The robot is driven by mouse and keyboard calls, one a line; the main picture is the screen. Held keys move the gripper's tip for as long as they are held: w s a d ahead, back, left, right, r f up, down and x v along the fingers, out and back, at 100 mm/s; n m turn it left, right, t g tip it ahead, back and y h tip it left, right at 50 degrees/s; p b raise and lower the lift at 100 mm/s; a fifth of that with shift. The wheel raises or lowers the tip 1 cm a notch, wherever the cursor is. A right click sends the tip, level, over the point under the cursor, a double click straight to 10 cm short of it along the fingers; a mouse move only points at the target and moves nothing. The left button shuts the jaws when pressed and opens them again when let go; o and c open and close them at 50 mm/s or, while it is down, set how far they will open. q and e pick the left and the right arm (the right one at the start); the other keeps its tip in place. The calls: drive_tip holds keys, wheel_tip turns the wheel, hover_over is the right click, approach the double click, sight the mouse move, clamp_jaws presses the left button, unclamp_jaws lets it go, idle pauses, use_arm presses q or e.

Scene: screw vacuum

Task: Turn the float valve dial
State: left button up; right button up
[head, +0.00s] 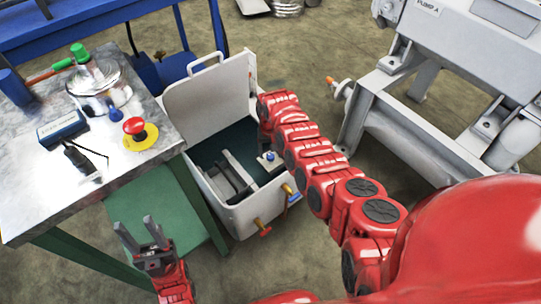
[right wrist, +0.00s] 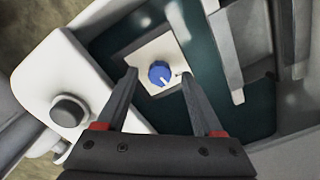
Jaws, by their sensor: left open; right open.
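The float valve dial is a blue round knob with a white pointer (right wrist: 160,72) on a light square plate (right wrist: 147,50). In the head view the blue dial (head: 270,156) sits inside the open white tank (head: 241,222), near its right side. My right gripper (right wrist: 159,75) is open, with one finger on each side of the dial in the right wrist view. I cannot tell whether the fingers touch it. In the head view the right gripper is not clearly visible past my red arm. My left gripper (head: 133,223) is open and empty, low at the left.
The tank's lid (head: 208,92) stands raised at the back. A metal-topped table (head: 40,205) at left holds a red emergency button (head: 134,127), a blue box (head: 62,130) and a glass-like vessel (head: 98,82). A large grey machine (head: 455,45) stands at right.

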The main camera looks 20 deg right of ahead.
drive_tip(key=shift+f, duration=0.5)
clamp_jaws()
